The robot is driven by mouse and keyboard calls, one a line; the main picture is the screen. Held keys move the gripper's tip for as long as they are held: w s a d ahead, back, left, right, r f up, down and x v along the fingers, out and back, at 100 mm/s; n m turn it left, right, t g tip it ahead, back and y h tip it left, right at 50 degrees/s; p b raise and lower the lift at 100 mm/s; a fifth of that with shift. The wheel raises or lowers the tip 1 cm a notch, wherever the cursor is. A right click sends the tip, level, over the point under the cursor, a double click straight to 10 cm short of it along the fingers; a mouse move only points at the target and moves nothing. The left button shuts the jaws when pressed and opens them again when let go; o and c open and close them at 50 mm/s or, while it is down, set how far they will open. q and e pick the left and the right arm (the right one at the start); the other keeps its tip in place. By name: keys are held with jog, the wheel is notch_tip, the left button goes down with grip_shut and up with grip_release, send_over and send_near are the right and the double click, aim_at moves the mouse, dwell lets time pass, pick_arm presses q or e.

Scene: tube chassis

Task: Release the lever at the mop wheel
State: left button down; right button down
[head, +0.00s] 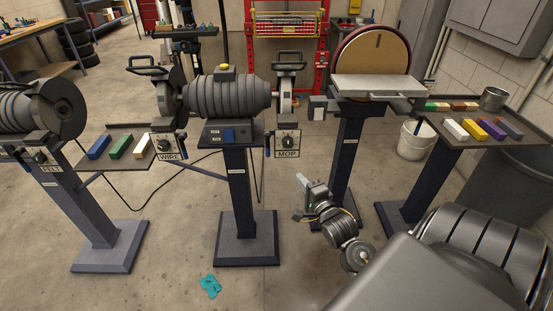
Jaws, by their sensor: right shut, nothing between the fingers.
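The mop wheel (286,97) is on the right end of the middle machine, under a dark guard frame. Below it hangs a control box with a dial, labelled MOP (287,143). A small dark blue lever handle (267,147) points down at the box's left side; its exact setting is too small to tell. My right gripper (303,183) is shut and empty, below and slightly right of the MOP box and apart from it. My left gripper is not in view.
The grey pedestal (238,190) carries the machine. A disc sander (371,65) stands behind right. A tray table (445,128) with coloured bars is at right, a white bucket (416,140) beside it. A teal cloth (210,286) lies on the floor. The WIRE box (168,146) is left.

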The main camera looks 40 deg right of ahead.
jog(key=shift+r, duration=0.4)
send_near(268, 146)
jog(key=w+d+f, duration=0.3)
jog(key=d, duration=0.2)
jog(key=w, duration=0.1)
jog(key=w+a, duration=0.1)
jog(key=w+p, duration=0.1)
jog(key=shift+w+a+f, duration=0.15)
jog(key=shift+a, duration=0.2)
jog(key=shift+w+f, duration=0.1)
